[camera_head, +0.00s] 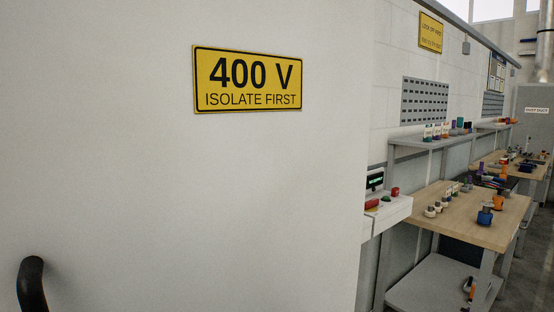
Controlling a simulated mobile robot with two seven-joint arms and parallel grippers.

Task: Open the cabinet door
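The cabinet door (190,200) is a large, plain off-white panel that fills the left and middle of the head view. A yellow sign (248,80) on it reads "400 V ISOLATE FIRST". A black curved handle (33,285) shows at the lower left, cut off by the bottom edge of the picture. I cannot tell from this view whether the door is fully closed. Neither of my grippers is in view.
To the right of the cabinet, a wooden workbench (455,218) holds several small parts. A grey shelf (440,140) is on the wall above it. A white ledge (392,212) with a small display sits beside the cabinet edge. Grey floor (530,270) shows at the far right.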

